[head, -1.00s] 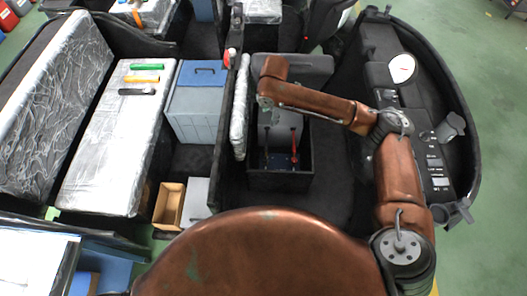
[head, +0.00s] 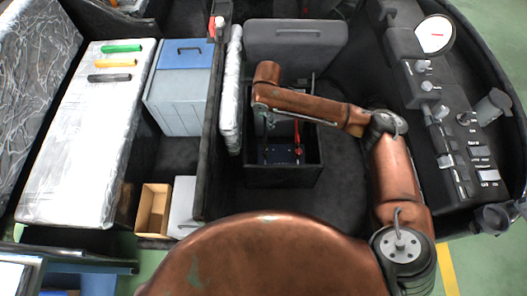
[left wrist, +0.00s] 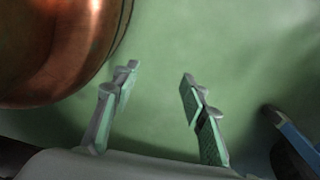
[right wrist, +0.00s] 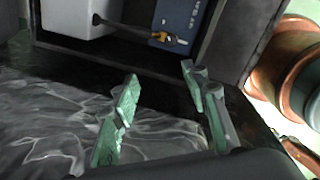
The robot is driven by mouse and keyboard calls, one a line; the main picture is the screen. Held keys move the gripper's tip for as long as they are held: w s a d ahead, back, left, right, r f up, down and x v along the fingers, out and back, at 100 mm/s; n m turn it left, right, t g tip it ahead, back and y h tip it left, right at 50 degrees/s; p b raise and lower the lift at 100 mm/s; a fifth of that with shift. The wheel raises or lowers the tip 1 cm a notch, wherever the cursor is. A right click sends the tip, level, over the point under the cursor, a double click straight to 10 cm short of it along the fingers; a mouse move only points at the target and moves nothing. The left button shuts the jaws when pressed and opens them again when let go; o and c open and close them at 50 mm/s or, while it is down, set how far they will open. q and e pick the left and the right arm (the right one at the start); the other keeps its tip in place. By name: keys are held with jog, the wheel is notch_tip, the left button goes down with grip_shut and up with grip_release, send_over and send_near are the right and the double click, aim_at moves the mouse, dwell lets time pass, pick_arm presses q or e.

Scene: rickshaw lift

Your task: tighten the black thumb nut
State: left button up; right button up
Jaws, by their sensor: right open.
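A blue-topped battery (head: 281,156) sits in an open black box (head: 283,178) below my right arm. In the right wrist view the blue top (right wrist: 180,18) carries a black cable (right wrist: 125,26) ending in a brass-coloured terminal (right wrist: 170,39). The black thumb nut is too small to tell apart there. A red cable (head: 298,135) stands at the battery's right. My right gripper (right wrist: 158,82) is open and empty, short of the box wall; in the head view it is mostly hidden by its arm. My left gripper (left wrist: 157,78) is open and empty over green floor, outside the head view.
A dark wall (head: 212,130) and silver-wrapped padding (head: 231,95) stand left of the box. A grey case (head: 295,42) is behind it. A control panel (head: 455,130) with knobs lies at the right. A silver-wrapped bench (head: 80,150) holds three coloured handles.

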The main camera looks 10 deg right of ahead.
pick_arm(q)
notch_tip(320, 180, down, 9)
jog(key=s+g+b, duration=0.1)
jog(key=b, duration=1)
pick_arm(e)
jog(key=g, duration=0.1)
send_over(265, 151)
notch_tip(265, 151, down, 19)
jog(key=shift+s+r, duration=0.1)
jog(key=shift+r, duration=0.05)
jog(key=shift+f, duration=0.45)
notch_tip(265, 151, down, 6)
jog(key=shift+r+b, duration=0.1)
jog(key=shift+b, duration=1.15)
jog(key=shift+f, duration=0.4)
pick_arm(q)
jog(key=w+d+r, duration=0.1)
jog(key=w+r, duration=0.4)
jog(key=w, duration=0.1)
jog(key=shift+r, duration=0.35)
jog(key=shift+w+d, duration=0.1)
pick_arm(e)
grip_shut()
